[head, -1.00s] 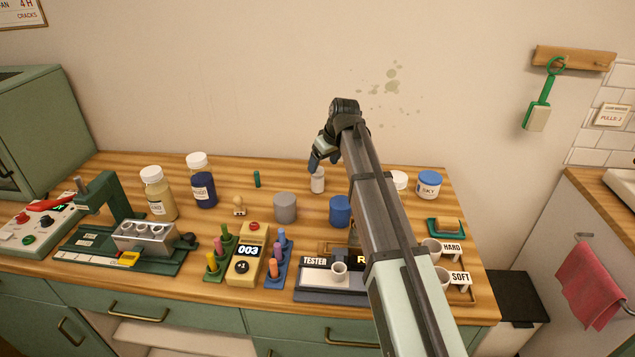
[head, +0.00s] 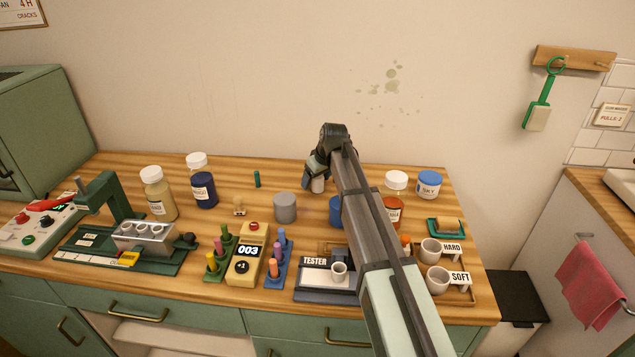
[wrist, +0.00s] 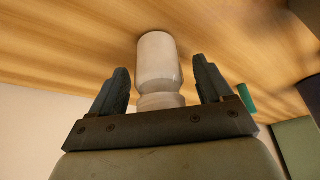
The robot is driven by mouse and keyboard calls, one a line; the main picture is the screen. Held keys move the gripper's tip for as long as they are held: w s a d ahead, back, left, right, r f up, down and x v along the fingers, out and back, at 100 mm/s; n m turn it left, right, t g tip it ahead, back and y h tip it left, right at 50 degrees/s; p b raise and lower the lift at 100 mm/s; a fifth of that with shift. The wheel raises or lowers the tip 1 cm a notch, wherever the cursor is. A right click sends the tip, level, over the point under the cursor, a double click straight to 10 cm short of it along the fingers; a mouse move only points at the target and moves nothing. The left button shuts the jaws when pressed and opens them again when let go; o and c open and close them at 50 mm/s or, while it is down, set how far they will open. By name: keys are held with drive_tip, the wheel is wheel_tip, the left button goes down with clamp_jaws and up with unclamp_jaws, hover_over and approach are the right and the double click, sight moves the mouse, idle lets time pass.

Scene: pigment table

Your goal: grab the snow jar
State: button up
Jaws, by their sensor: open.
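A small white jar (head: 317,186), which I take to be the snow jar, stands on the table toward the back wall. No label on it can be read. My gripper (head: 318,172) is over it from above and hides its upper part in the head view. In the wrist view the white jar (wrist: 158,62) is between the two fingers of my gripper (wrist: 160,75). The fingers are open, with a gap showing on each side of the jar.
A grey jar (head: 285,207) and a blue jar (head: 335,211) stand in front. To the right are an orange jar with a white lid (head: 394,205) and a SKY jar (head: 429,186). The table behind is clear.

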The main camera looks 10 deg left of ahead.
drive_tip(key=c, duration=1.1)
